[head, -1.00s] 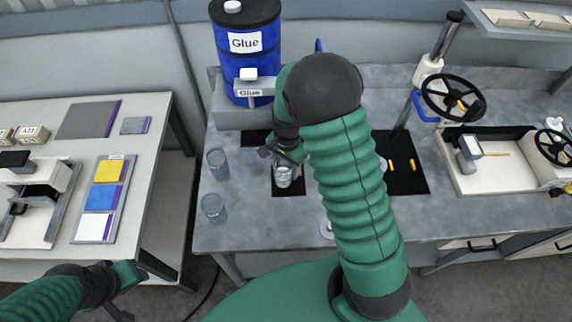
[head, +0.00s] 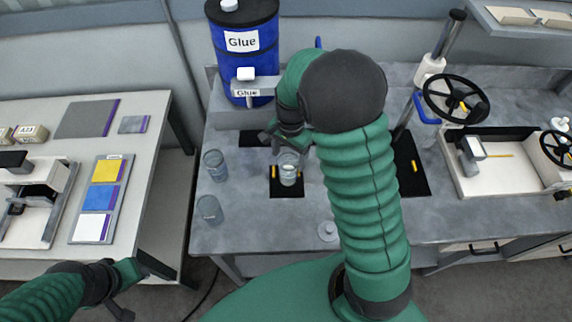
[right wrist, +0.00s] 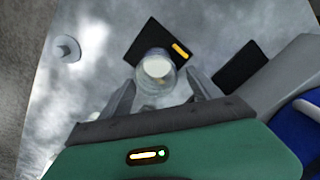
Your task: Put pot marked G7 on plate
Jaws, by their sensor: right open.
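A clear pot (head: 288,170) with pale contents stands upright on a black square plate (head: 275,188) with yellow marks; I cannot read a G7 mark on it. In the right wrist view the pot (right wrist: 157,68) is just beyond my fingertips, with the plate (right wrist: 142,43) under it. My right gripper (head: 279,142) is open and empty, just behind the pot in the head view; its fingers (right wrist: 160,88) show apart in the wrist view. Two more clear pots (head: 214,165) (head: 209,209) stand to the left. My left gripper (head: 146,292) is low at the left, fingers apart, empty.
A blue glue drum (head: 243,45) with a dispenser (head: 250,88) stands behind the pot. A small round grey piece (head: 327,231) lies near the bench's front. My right arm hides the middle of the bench. A side table (head: 140,165) with coloured panels is left.

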